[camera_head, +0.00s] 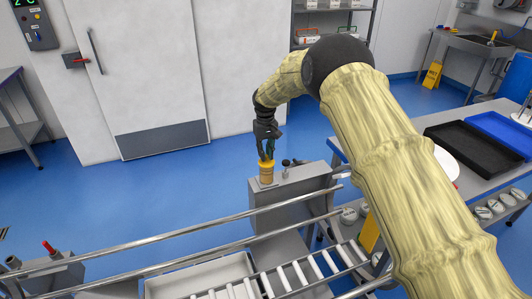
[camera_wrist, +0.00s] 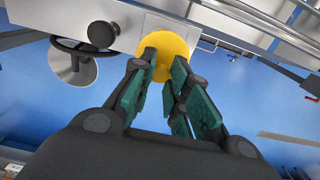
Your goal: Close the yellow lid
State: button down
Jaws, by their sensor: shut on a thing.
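The yellow lid (camera_head: 267,161) sits on top of a small tan cylinder (camera_head: 266,173) on a grey machine housing, left of the middle in the head view. In the wrist view the lid (camera_wrist: 175,55) is a round yellow disc at the fingertips. My gripper (camera_head: 266,153) points down at the lid from above. In the wrist view my gripper's dark fingers with green pads (camera_wrist: 164,70) close in around the lid and grip it. The fingers cover part of the lid, and I cannot tell how it is seated on the cylinder.
The grey housing (camera_head: 300,185) carries a small black knob (camera_head: 286,163) beside the cylinder. Metal rails (camera_head: 180,236) and a roller conveyor (camera_head: 285,278) run in front. A table with black (camera_head: 470,150) and blue trays (camera_head: 502,130) stands right. Blue floor lies open behind and left.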

jog(key=shift+w+r, duration=0.25)
jog(key=shift+r, duration=0.05)
jog(key=c, duration=1.5)
grip_release()
jog(key=shift+o, duration=0.8)
jog(key=shift+f, duration=0.25)
notch_tip(320, 180, up, 12)
